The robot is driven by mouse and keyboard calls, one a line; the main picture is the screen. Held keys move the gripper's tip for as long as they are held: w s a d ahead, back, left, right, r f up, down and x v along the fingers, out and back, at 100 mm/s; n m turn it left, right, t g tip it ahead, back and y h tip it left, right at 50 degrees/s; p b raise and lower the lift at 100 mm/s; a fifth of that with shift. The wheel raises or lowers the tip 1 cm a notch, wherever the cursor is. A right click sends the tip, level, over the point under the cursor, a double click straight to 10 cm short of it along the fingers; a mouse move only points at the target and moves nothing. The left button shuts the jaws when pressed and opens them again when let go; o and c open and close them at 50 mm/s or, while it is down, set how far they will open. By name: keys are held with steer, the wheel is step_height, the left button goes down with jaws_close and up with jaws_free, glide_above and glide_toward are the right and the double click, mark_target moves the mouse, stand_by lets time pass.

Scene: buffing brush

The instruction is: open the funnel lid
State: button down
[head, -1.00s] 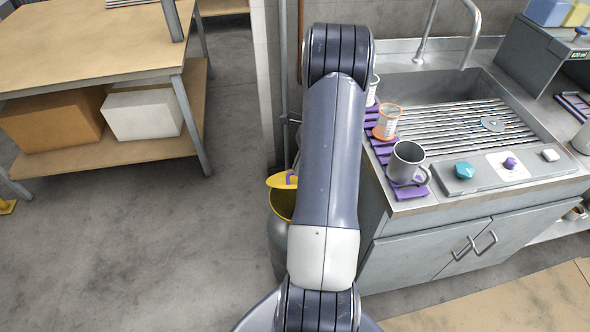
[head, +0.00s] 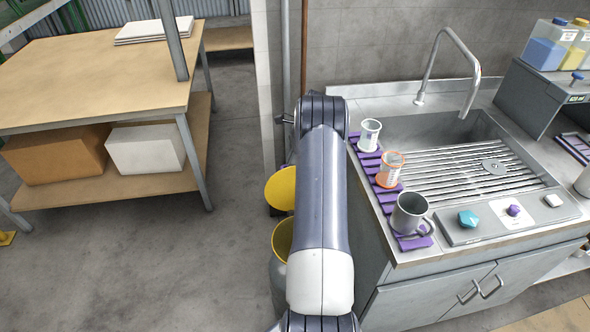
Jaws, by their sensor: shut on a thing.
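The yellow funnel (head: 283,236) sits on top of a grey container (head: 278,280) left of the sink cabinet. Its yellow lid (head: 281,188) stands tilted up behind the funnel mouth, so the opening shows between them. My arm covers the right side of both funnel and lid. My gripper is hidden behind my arm, so its hold on the lid cannot be seen.
The sink cabinet (head: 425,296) stands close to the right of my arm, with a grey mug (head: 408,212) and cups near its edge. A wooden workbench (head: 90,75) is at left. The floor between is clear.

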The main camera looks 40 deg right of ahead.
steer(key=shift+w+d+f+b, duration=0.2)
steer(key=shift+w+d+f, duration=0.45)
steer(key=shift+w, duration=0.25)
steer(key=shift+w+d+f+b, duration=0.2)
steer(key=shift+w+d+f, duration=0.25)
steer(key=shift+w+f, duration=0.35)
steer(key=shift+w+d, duration=0.1)
steer(key=shift+w, duration=0.1)
steer(key=c, duration=1.7)
jaws_free()
steer(key=shift+w+d+f, duration=0.1)
steer(key=shift+w+d, duration=0.05)
steer(key=shift+w, duration=0.05)
steer(key=shift+o, duration=1.1)
steer(key=shift+r, duration=0.2)
step_height(320, 180, up, 10)
steer(key=shift+b, duration=0.4)
steer(key=shift+f, duration=0.1)
